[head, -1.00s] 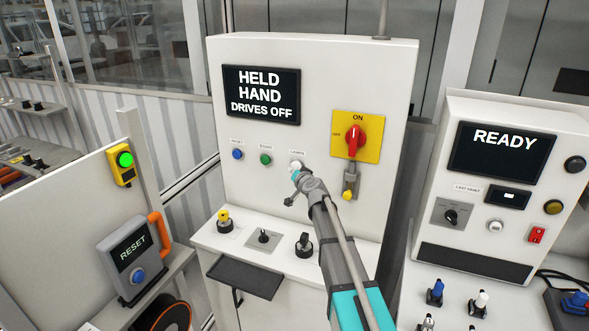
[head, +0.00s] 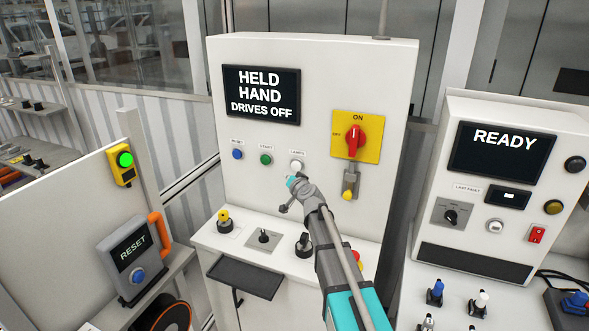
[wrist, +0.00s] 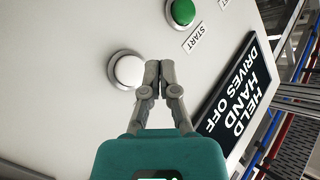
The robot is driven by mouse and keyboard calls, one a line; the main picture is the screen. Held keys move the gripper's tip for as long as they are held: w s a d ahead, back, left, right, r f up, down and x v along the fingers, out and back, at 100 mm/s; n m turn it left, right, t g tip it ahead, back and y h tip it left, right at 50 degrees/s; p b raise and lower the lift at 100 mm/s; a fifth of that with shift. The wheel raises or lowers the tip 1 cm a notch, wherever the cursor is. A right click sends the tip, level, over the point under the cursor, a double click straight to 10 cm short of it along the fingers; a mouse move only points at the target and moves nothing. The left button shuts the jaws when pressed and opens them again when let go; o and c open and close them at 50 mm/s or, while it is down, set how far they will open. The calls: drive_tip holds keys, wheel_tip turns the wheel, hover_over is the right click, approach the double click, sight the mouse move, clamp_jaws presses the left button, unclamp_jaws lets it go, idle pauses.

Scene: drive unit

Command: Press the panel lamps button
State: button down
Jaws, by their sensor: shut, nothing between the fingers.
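The panel lamps button is a round white button (head: 297,166) under a LAMPS label on the white cabinet's front. In the wrist view the white button (wrist: 128,70) sits just left of my fingertips, in a metal ring. My gripper (wrist: 159,68) is shut and empty, its two fingertips together beside the button. I cannot tell how far the tips stand from the panel, or whether the button is lit.
A green START button (head: 266,159) and a blue RESET button (head: 237,154) are left of the lamps button. A red rotary switch on a yellow plate (head: 371,125) is to the right. Knobs (head: 304,244) stand on the ledge below. The display (head: 262,112) reads HELD HAND DRIVES OFF.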

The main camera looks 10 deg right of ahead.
drive_tip(key=shift+s+a, duration=0.45)
drive_tip(key=shift+s, duration=0.4)
drive_tip(key=s+a+f+n+g+b, duration=0.1)
drive_tip(key=s+f+n+g, duration=0.1)
drive_tip(key=s+f+g, duration=0.35)
drive_tip(key=s+f+n+g, duration=0.3)
drive_tip(key=s+f, duration=0.3)
drive_tip(key=s, duration=0.5)
drive_tip(key=s+d+f+g+h, duration=0.2)
drive_tip(key=s+d+f+g, duration=0.1)
drive_tip(key=s, duration=0.6)
drive_tip(key=s+d+f+g+h+b, duration=0.1)
drive_tip(key=s+d+f+g+h, duration=0.1)
drive_tip(key=s, duration=0.8)
drive_tip(key=d+f+g, duration=0.1)
drive_tip(key=d+g, duration=0.1)
drive_tip(key=shift+s+d+f+m, duration=0.2)
drive_tip(key=shift+s+d+m, duration=0.1)
drive_tip(key=shift+d, duration=0.1)
